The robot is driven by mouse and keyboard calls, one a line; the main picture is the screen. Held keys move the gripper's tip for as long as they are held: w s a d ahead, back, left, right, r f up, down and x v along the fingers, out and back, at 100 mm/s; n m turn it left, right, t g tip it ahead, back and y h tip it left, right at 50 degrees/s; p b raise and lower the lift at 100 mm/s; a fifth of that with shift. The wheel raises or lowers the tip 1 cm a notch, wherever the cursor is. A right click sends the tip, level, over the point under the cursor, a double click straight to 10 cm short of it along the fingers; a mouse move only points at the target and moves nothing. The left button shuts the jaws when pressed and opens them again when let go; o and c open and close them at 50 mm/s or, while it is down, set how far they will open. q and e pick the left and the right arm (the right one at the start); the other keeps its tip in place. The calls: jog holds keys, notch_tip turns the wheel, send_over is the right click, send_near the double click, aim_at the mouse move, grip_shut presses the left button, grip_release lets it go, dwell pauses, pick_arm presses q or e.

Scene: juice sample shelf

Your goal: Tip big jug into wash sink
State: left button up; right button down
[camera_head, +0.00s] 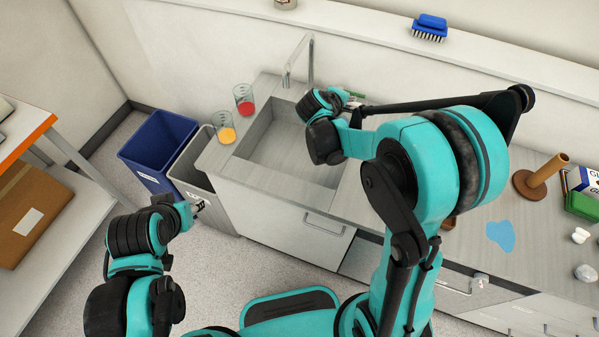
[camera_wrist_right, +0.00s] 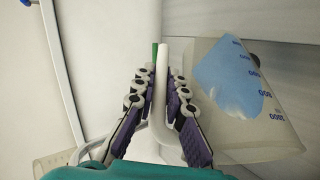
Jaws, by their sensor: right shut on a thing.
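The big jug (camera_wrist_right: 275,139) is clear with blue markings and shows at the right of the right wrist view. Blue liquid (camera_wrist_right: 228,78) lies at a slant inside it. My right gripper (camera_wrist_right: 160,82) is shut on its white handle (camera_wrist_right: 158,105). In the head view my right gripper (camera_head: 352,100) is at the sink's back right, and my arm mostly hides the jug. How far the jug is tipped is unclear. The wash sink (camera_head: 290,150) is a grey basin with a tall tap (camera_head: 309,60). My left gripper (camera_head: 198,206) is away from the jug, beside the bins; its opening is too small to judge.
Beakers of red (camera_head: 245,106) and yellow (camera_head: 226,134) liquid stand on the sink's left rim. A blue bin (camera_head: 150,150) and a grey bin (camera_head: 190,170) stand left. A blue patch (camera_head: 500,236) and a brown stand (camera_head: 541,178) are on the right counter. A brush (camera_head: 430,28) lies on the back ledge.

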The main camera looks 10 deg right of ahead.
jog(key=shift+s+a+r+n+t+h+b, duration=0.15)
jog(key=shift+s+a+n+t+h+b, duration=0.1)
jog(key=shift+a+h+b, duration=0.35)
jog(key=shift+s+a+r+n+t+h+b, duration=0.15)
jog(key=shift+a+t+h+b, duration=0.1)
jog(key=shift+a+h+b, duration=0.35)
dwell(1.3)
jog(key=shift+t+h, duration=0.4)
jog(key=shift+h, duration=0.3)
jog(key=shift+s+a+f+b, duration=0.2)
jog(key=shift+a+f+b, duration=0.6)
jog(key=shift+b, duration=0.5)
jog(key=shift+s+a+f+b, duration=0.2)
jog(key=shift+a+f+b, duration=0.55)
jog(key=shift+b, duration=0.5)
jog(key=shift+s+a+f+n+t+h+b, duration=0.1)
jog(key=shift+a+f+n+t+h+b, duration=0.2)
jog(key=shift+b, duration=0.4)
jog(key=shift+s+a+f+n+b, duration=0.1)
jog(key=shift+a+f+b, duration=0.15)
jog(key=shift+a+b, duration=0.35)
